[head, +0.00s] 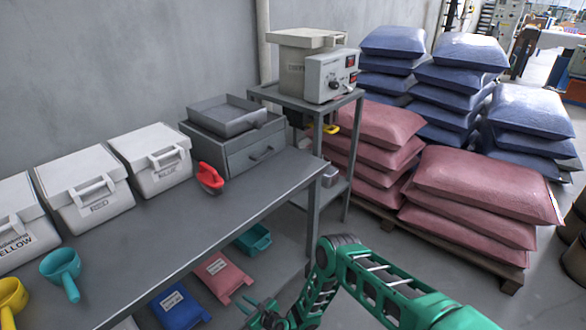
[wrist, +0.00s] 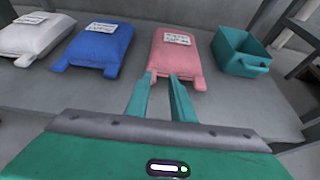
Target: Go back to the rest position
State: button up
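My gripper (head: 258,304) is at the bottom of the head view, low in front of the grey table, with my green arm reaching to it from the lower right. In the wrist view its two teal fingers (wrist: 161,79) are apart with nothing held between them. They point toward a pink bag (wrist: 173,56) with a white label, which lies on the surface under the table.
A blue bag (wrist: 101,47), a white bag (wrist: 36,38) and a teal bin (wrist: 240,52) lie beside the pink bag. The grey table (head: 235,210) carries white bins, scoops and a drawer unit (head: 240,150). Stacked pink sacks (head: 480,190) stand to the right.

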jog(key=w+d+r+n+g+h, duration=0.1)
jog(key=w+d+r+n, duration=0.5)
jog(key=r, duration=0.5)
jog(key=w+d+r+n+g+h, duration=0.15)
jog(key=w+d+r+n, duration=0.3)
jog(key=w+r, duration=0.5)
jog(key=s+d+r+n+g+h, duration=0.1)
jog(key=d+r+n+h, duration=0.15)
jog(key=d+r, duration=0.9)
jog(key=s+d+r+n+h, duration=0.2)
jog(key=d+r+n, duration=0.1)
jog(key=d+r, duration=0.85)
jog(key=s+d+r+n+g+h, duration=0.1)
jog(key=s+d+r+h, duration=0.1)
jog(key=s+d+r, duration=0.65)
jog(key=s+d+r+n+g+h, duration=0.15)
jog(key=s+d+r, duration=0.45)
jog(key=s+d, duration=0.6)
jog(key=s+d+r+g, duration=0.1)
jog(key=s+d+r, duration=0.2)
jog(key=s, duration=1)
jog(key=s+d+r+n+g, duration=0.1)
jog(key=s+d+r, duration=0.2)
jog(key=s, duration=1.1)
jog(key=shift+s+d+g, duration=0.15)
jog(key=shift+d+g, duration=0.2)
jog(key=shift+g, duration=0.05)
jog(key=shift+y, duration=0.25)
